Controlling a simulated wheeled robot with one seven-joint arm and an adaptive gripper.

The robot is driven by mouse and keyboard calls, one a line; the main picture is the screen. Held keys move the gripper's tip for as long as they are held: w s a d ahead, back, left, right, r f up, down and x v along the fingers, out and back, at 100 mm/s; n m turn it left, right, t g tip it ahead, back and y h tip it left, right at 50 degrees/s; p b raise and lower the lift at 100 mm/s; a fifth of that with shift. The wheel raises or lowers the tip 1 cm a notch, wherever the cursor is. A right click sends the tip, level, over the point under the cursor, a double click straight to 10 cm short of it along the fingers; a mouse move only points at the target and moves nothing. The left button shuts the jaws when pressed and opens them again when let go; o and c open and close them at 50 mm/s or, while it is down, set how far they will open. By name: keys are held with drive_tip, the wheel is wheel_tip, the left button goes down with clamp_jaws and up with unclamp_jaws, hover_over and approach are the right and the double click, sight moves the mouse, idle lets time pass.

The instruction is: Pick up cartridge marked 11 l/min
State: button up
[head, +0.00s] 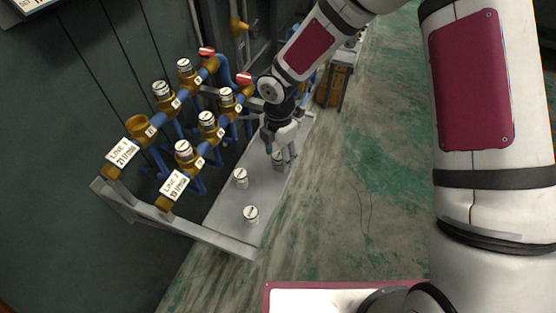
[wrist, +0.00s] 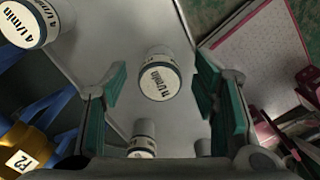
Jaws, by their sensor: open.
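A white cylindrical cartridge (wrist: 160,80) stands on the grey shelf, and its cap label appears to read 11 l/min. In the wrist view it shows between and beyond the two green-padded fingers of my open gripper (wrist: 162,92), with gaps on both sides. In the head view my gripper (head: 279,148) is over the far part of the shelf, and a cartridge (head: 279,161) shows just below it, partly hidden by the fingers. A cartridge marked 4 l/min (wrist: 22,24) is at the upper left in the wrist view. Another cartridge (wrist: 142,142) stands lower, its label too small to read.
Two more cartridges, one (head: 240,178) and a nearer one (head: 251,215), stand on the grey shelf (head: 228,215). Blue and brass pipework (head: 190,105) holding several capped cartridges rises left of the shelf. The green-grey floor (head: 340,190) to the right is clear.

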drive_tip(key=shift+f, duration=0.2)
clamp_jaws()
drive_tip(key=shift+r, duration=0.15)
